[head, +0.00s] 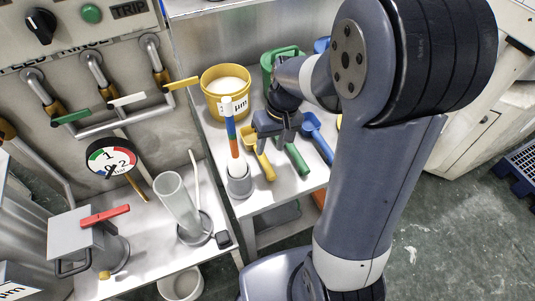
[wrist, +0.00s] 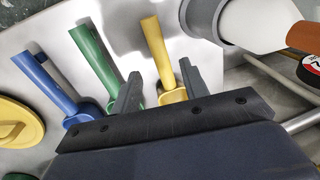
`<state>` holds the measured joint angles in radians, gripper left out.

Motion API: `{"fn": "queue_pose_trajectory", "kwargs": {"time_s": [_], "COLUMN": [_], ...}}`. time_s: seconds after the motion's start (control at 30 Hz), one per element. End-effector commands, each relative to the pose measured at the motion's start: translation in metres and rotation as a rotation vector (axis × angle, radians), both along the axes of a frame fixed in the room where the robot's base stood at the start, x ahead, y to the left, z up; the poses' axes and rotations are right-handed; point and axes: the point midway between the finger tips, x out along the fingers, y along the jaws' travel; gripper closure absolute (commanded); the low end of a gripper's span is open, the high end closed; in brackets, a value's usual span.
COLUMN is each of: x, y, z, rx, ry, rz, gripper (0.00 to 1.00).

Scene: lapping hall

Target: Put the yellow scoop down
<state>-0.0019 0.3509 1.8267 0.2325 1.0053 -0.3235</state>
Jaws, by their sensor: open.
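The yellow scoop (head: 264,167) lies on the white bench top, its handle toward the bench's front edge. It also shows in the wrist view (wrist: 154,43), with its bowl end partly hidden behind my gripper's body. My gripper (head: 276,146) is open just above the scoops. In the wrist view its two fingers (wrist: 160,70) stand apart on either side of the yellow scoop, with a gap visible; I cannot tell the exact height between them. Nothing is held.
A green scoop (head: 297,160) and a blue scoop (head: 318,138) lie to the right. A yellow bucket (head: 213,107) of white powder and a green bucket (head: 267,62) stand behind. A tall banded tube (head: 231,128) in a grey holder (head: 240,186) stands close left of the yellow scoop.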

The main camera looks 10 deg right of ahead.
Motion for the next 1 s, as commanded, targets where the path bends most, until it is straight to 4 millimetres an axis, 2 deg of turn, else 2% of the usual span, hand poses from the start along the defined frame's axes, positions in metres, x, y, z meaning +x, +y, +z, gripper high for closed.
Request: {"fn": "queue_pose_trajectory", "kwargs": {"time_s": [0.1,0.3,0.67,0.87,1.0], "x": [0.002,0.002,0.002,0.002,0.003], "y": [-0.005,-0.01,-0.011,-0.01,-0.006], "z": [0.025,0.047,0.052,0.052,0.06], "rx": [-0.001,-0.001,0.0,0.0,-0.008], "ry": [-0.005,-0.001,0.001,0.001,0.0], "rz": [-0.002,-0.001,-0.001,0.0,0.016], "gripper": [0.57,0.57,0.57,0.4,0.29]}}
